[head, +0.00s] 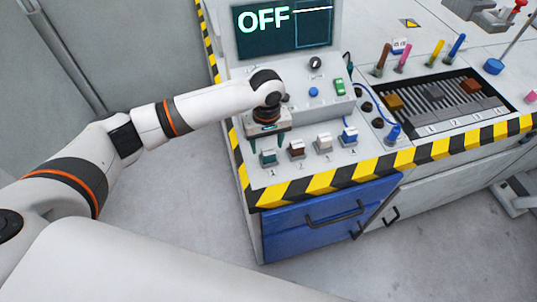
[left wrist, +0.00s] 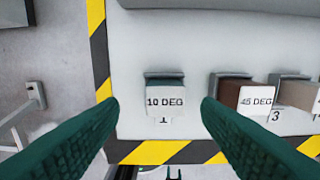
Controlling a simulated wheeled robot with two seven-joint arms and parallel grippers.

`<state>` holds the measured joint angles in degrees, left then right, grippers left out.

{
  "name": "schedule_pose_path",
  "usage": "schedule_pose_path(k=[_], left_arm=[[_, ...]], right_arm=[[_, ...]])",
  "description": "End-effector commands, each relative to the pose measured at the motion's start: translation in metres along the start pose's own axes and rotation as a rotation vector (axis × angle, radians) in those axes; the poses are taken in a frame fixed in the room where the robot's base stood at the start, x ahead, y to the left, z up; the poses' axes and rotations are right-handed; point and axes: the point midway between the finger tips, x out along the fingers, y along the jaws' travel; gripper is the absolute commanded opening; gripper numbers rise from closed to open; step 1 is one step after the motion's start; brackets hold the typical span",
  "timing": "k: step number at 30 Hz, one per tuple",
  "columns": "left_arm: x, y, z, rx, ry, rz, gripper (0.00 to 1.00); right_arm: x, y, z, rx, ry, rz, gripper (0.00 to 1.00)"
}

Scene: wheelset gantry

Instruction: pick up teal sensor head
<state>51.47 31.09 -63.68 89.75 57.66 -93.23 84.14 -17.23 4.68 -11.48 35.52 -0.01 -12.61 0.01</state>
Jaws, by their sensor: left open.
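The teal sensor head (head: 268,156) stands in the leftmost place of a row at the front of the grey console. In the left wrist view its teal top (left wrist: 165,82) shows behind a white label reading "10 DEG", with a "1" below it. My left gripper (head: 267,143) is open above the teal head, pointing down. In the left wrist view its two green fingers (left wrist: 159,108) lie to the left and right of the head, with space on both sides. Nothing is held. My right gripper is not in view.
A brown sensor head (head: 296,148), labelled "45 DEG", stands close on the right. A pale one (head: 323,141) and a blue one (head: 350,135) follow. A screen (head: 283,27) reading "OFF" stands behind. A yellow-black striped edge (head: 320,181) borders the console front.

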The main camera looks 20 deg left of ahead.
Motion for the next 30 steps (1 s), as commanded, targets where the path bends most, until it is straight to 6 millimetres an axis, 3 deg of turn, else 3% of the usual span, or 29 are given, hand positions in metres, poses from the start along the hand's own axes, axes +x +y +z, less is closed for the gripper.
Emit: schedule_pose_path(k=[9,17,20,25,30], left_arm=[[0.043,-0.005,0.001,0.0,0.001,0.001,0.58],[0.047,-0.005,0.001,0.001,0.0,0.0,0.58],[0.047,-0.005,0.001,0.001,0.0,0.0,0.47],[0.047,-0.005,0.001,0.001,0.0,0.0,0.19],[0.046,-0.005,0.001,0.001,0.0,-0.001,0.19]], right_arm=[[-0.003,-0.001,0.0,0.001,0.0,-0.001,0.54],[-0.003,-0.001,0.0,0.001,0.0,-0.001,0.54],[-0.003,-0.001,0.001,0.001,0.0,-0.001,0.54],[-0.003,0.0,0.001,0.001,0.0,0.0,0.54],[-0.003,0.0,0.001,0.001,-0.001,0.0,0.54]])
